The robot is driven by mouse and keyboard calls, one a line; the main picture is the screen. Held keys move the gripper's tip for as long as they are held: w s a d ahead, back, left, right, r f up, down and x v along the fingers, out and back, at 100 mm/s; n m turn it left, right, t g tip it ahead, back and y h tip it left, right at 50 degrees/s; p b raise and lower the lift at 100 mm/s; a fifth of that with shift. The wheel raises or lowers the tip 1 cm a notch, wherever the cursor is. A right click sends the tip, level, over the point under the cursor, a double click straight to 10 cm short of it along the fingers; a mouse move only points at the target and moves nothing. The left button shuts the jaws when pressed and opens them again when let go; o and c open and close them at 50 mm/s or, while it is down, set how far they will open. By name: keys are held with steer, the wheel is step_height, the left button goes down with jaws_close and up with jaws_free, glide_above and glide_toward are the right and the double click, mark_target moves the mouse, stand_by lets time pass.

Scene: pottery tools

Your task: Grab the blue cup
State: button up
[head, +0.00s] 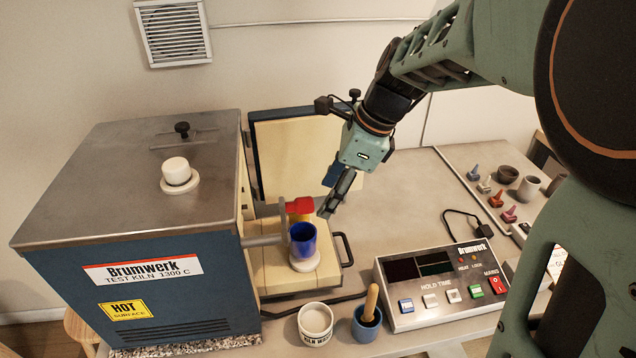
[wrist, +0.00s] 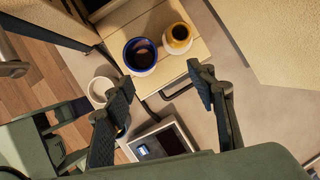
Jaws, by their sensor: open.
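In the wrist view the blue cup (wrist: 140,68) shows from above with a dark inside. My gripper (head: 328,210) is open and empty, above and to the right of the cup. In the wrist view the gripper (wrist: 161,79) has its fingers spread, and the cup lies beyond the fingertips, apart from them. A yellow cup (wrist: 178,46) stands close beside it; in the head view it is mostly hidden behind the blue cup.
The kiln (head: 165,290) is at left. A white pot (head: 316,322), a blue pot (head: 367,328) with a wooden handle, and a control box (head: 440,287) are in front.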

steer(key=s+a, duration=0.1)
steer(key=s, duration=0.1)
glide_toward(303, 234)
steer(key=s+a+f, duration=0.1)
steer(key=shift+g, duration=0.4)
steer(key=x, duration=0.6)
steer(key=shift+s, duration=0.3)
steer(key=shift+r, duration=0.1)
steer(key=c, duration=1)
